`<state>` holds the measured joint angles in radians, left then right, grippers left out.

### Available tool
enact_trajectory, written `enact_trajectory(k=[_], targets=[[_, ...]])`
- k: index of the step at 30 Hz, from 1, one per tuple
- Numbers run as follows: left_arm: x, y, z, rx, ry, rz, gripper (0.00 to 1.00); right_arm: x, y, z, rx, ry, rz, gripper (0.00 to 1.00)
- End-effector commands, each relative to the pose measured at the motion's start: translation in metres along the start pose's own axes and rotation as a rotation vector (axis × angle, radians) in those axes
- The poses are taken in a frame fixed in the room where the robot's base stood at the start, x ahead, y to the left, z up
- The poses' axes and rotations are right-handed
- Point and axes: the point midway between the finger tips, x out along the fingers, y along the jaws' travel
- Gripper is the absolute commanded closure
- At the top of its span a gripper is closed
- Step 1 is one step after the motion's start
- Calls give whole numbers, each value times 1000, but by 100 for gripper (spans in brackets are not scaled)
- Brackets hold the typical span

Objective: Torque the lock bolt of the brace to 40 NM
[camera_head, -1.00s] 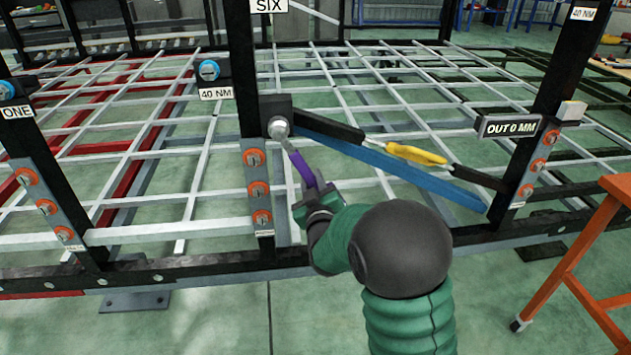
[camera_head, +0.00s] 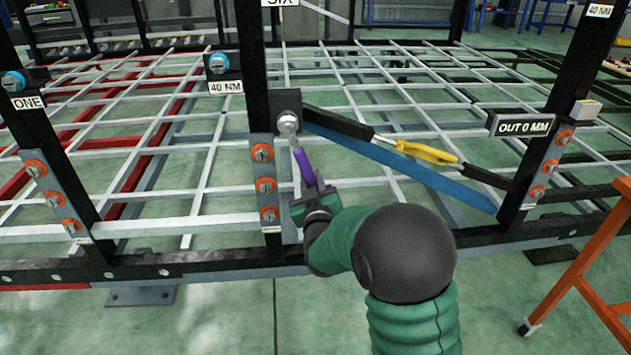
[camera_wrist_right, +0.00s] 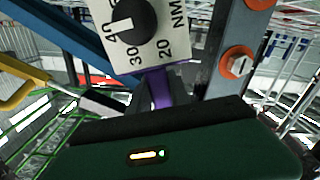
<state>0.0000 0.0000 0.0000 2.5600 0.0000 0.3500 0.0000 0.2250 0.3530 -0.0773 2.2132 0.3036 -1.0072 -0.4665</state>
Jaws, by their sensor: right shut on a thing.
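My right gripper (camera_head: 311,192) is shut on the purple handle (camera_head: 304,166) of a torque wrench. The wrench's round silver head (camera_head: 288,123) sits over a bolt position on the black block (camera_head: 287,103) of post six; the bolt itself is hidden. The handle hangs down, slightly to the right. In the right wrist view the wrench's dial (camera_wrist_right: 133,22) reads in NM, its pointer by the 40 mark. The purple handle (camera_wrist_right: 162,88) shows above my dark gripper. The brace, a black bar with a yellow middle (camera_head: 427,152), slants down right from the block. My left gripper is out of view.
A blue bar (camera_head: 400,166) runs below the brace. An "OUT 0 MM" display (camera_head: 521,125) is by the right post. Orange-ringed bolts (camera_head: 265,185) line the post just left of my gripper. An orange stand (camera_head: 575,265) is at right.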

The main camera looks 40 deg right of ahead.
Motion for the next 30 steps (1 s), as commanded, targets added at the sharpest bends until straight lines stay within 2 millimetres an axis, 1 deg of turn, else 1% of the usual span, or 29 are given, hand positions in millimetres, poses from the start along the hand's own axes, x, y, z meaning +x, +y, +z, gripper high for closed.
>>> enact_trajectory(k=[13, 25, 30], targets=[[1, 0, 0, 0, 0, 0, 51, 0, -3, -2, 21, 5, 1, 100], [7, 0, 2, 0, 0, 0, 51, 0, -16, -2, 103, 4, 1, 100], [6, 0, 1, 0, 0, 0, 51, 0, -15, -3, 102, 4, 1, 100]])
